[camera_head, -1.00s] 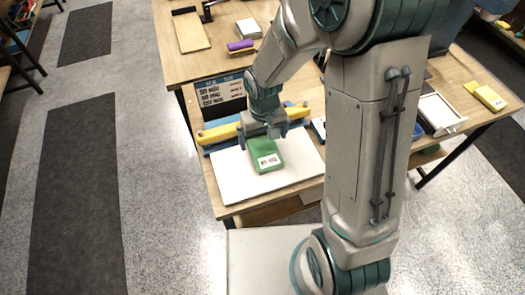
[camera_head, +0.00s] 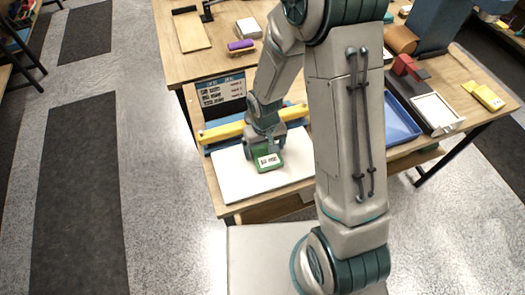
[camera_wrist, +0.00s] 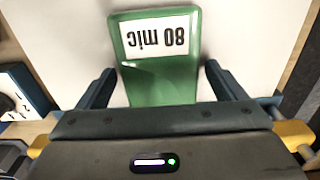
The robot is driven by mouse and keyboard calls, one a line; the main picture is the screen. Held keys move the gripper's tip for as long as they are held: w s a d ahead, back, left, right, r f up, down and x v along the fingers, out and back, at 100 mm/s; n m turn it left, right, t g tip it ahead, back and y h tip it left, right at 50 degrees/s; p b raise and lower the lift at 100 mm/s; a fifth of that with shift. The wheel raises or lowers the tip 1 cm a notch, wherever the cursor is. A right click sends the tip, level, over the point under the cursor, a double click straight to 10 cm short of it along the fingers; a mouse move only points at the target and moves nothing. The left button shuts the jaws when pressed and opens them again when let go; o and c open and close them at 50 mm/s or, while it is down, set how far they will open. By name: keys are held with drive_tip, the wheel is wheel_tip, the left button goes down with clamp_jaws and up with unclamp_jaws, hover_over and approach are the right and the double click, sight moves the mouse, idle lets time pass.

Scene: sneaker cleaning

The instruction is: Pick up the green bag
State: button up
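The green bag (camera_head: 268,161) lies flat on a white board (camera_head: 232,182) at the table's front edge. In the wrist view the green bag (camera_wrist: 158,76) bears a white label reading "80 mic", seen upside down. My gripper (camera_head: 266,146) is low over the bag's rear part and hides it in the head view. In the wrist view my gripper (camera_wrist: 155,88) has its two fingers spread, one on each side of the bag, with gaps between fingers and bag. Whether the fingertips touch the board cannot be seen.
A yellow bar (camera_head: 222,132) lies just behind the board, with a dark sign (camera_head: 222,93) beyond it. A purple-topped brush (camera_head: 240,45) is farther back. A blue tray (camera_head: 398,122) and a yellow item (camera_head: 484,95) are to the right.

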drive_tip(key=c, duration=0.7)
drive_tip(key=shift+c, duration=0.2)
drive_tip(key=shift+r, duration=0.2)
